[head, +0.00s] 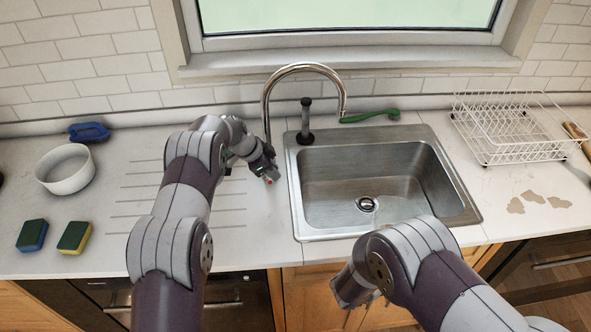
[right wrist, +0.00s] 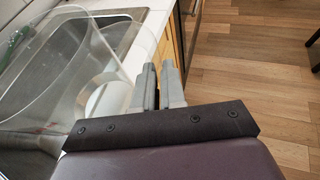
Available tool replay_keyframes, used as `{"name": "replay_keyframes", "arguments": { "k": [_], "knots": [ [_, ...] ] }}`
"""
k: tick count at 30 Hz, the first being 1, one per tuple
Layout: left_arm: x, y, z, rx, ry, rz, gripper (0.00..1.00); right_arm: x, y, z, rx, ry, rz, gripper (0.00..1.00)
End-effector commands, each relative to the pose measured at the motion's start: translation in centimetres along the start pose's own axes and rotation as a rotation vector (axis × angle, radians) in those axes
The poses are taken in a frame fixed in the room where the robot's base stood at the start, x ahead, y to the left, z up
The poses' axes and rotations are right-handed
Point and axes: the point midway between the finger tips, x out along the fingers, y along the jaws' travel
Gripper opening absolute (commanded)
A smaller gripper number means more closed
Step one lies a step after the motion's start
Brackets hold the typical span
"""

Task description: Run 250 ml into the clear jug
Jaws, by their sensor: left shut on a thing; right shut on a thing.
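The clear jug (right wrist: 62,85) fills the left of the right wrist view, see-through, with the sink behind it. My right gripper (right wrist: 160,75) is shut at the jug's side; the exact grip is hard to see. In the head view my right gripper (head: 350,288) is in front of the counter edge, partly behind my arm, and I cannot make out the jug. My left gripper (head: 268,174) is shut beside the base of the tap (head: 267,125); what it grips, apparently the tap lever, is mostly hidden. No water stream shows below the spout.
The steel sink (head: 440,212) is empty. A black upright fitting (head: 305,122) and a green brush (head: 370,116) are behind it. A white wire rack (head: 510,130) stands right. A white bowl (head: 65,184), blue brush (head: 89,131) and two sponges (head: 75,238) are left.

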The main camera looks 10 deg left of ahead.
Motion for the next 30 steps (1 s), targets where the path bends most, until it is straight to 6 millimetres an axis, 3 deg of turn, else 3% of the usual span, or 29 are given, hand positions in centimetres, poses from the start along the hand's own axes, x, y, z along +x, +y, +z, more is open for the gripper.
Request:
{"name": "replay_keyframes", "arguments": {
  "k": [16, 17, 18, 26, 30],
  "knots": [
    [-0.2, 0.1, 0.1, -0.005, 0.023, -0.001, 0.00, 0.0, 0.0, 0.0, 0.002, -0.001, 0.000, 0.00],
    [-0.2, 0.1, 0.1, -0.005, 0.023, -0.001, 0.28, 0.0, 0.0, 0.0, 0.002, -0.001, 0.000, 0.00],
    [-0.2, 0.1, 0.1, -0.005, 0.023, 0.000, 0.39, 0.0, 0.0, 0.0, 0.002, -0.001, 0.000, 0.00],
    [-0.2, 0.2, 0.2, -0.005, 0.022, 0.002, 0.39, 0.0, 0.0, 0.0, 0.002, -0.001, 0.001, 0.00],
    [-1.6, 0.1, 0.1, -0.005, 0.022, 0.000, 0.39, -0.2, 0.1, 0.5, 0.002, -0.001, 0.000, 0.00]
  ]
}}
